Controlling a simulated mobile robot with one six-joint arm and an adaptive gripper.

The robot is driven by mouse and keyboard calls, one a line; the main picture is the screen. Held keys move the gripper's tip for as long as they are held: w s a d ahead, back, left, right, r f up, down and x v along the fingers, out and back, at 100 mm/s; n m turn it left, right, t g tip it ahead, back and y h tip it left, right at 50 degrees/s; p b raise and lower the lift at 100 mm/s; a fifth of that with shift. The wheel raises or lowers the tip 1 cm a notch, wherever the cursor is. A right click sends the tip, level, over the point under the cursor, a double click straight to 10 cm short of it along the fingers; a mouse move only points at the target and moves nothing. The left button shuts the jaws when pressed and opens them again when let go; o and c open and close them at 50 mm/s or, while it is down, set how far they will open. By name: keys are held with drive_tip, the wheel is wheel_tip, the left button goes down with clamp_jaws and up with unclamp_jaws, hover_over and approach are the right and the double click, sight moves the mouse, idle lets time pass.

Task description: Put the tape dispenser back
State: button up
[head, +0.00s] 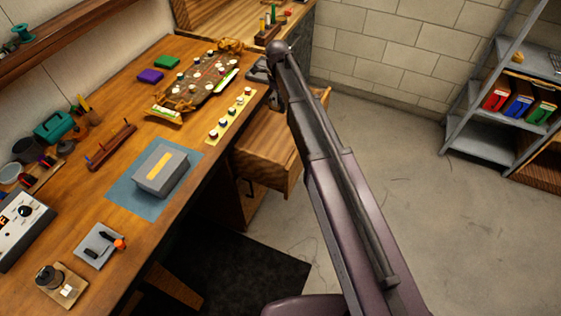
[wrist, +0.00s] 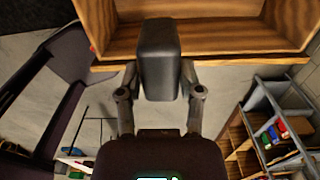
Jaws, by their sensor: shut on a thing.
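My gripper (wrist: 158,78) is shut on a dark, smooth, rounded block, which I take to be the tape dispenser (wrist: 158,48). One finger is on each side of it, and it is held in the air. In the wrist view an open wooden drawer (wrist: 225,48) lies beyond the held block, and the part of the drawer that shows looks empty. In the head view the open drawer (head: 268,150) sticks out below the bench edge. My gripper (head: 260,76) is partly hidden by my arm there, at the bench's far right edge.
The workbench (head: 190,210) carries a racecar chassis (head: 200,82), a yellow strip (head: 230,114) of round parts, a grey box (head: 160,172) on a blue mat and several tools. A metal shelf (head: 500,100) with coloured binders stands right. The floor (head: 400,190) between is clear.

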wheel_tip(320, 180, down, 12)
drive_tip(key=b, duration=1.1)
drive_tip(key=shift+w+f, duration=0.15)
drive_tip(key=shift+w, duration=0.05)
drive_tip(key=shift+f, duration=0.1)
wheel_tip(320, 180, down, 13)
drive_tip(key=b, duration=1.3)
drive_tip(key=shift+f+b, duration=0.15)
drive_tip(key=shift+b, duration=0.25)
drive_tip(key=shift+f, duration=0.1)
drive_tip(key=shift+f+b, duration=2.15)
drive_tip(key=shift+b, duration=0.1)
drive_tip(key=shift+f, duration=0.15)
drive_tip(key=o, duration=1)
